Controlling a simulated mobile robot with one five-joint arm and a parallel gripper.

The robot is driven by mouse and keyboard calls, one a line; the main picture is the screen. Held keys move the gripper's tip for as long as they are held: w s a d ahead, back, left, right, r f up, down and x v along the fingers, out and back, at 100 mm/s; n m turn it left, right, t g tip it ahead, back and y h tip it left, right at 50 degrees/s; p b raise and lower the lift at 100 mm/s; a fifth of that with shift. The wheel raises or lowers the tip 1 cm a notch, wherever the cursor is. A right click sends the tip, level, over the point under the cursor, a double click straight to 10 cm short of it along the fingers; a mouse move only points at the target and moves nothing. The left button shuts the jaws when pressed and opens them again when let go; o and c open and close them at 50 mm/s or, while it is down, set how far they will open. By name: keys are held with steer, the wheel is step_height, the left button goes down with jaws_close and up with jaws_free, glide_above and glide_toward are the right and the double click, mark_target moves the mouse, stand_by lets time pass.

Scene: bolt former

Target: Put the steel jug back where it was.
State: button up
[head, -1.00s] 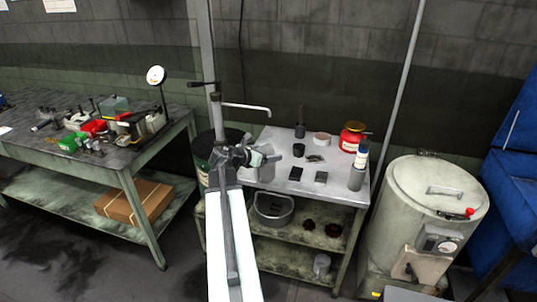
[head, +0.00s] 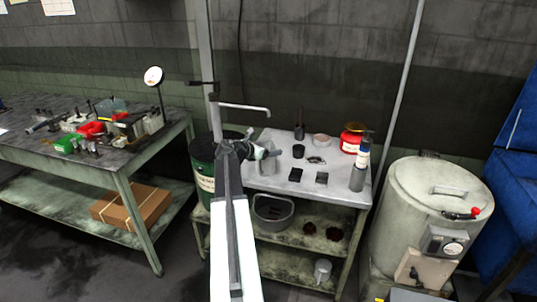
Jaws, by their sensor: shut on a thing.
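My gripper (head: 260,152) is at the left end of the grey-topped bench (head: 325,192), seen from behind along my arm. It is shut on a grey metal vessel, which I take to be the steel jug (head: 268,167). The jug looks about upright, partly hidden by the gripper. I cannot tell whether its base touches the bench top.
On the bench stand a dark cup (head: 298,151), a red container (head: 352,138), a bottle (head: 362,154) and small dark blocks. A grey tub (head: 272,211) and a small grey mug-like vessel (head: 322,270) sit on shelves below. A drum (head: 203,168) stands left.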

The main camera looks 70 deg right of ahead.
steer(key=shift+f, duration=0.15)
steer(key=o, duration=2.1)
steer(key=shift+r, duration=0.25)
steer(key=p+v, duration=0.4)
steer(key=v, duration=0.8)
steer(key=shift+p, duration=0.35)
steer(key=shift+w, duration=0.1)
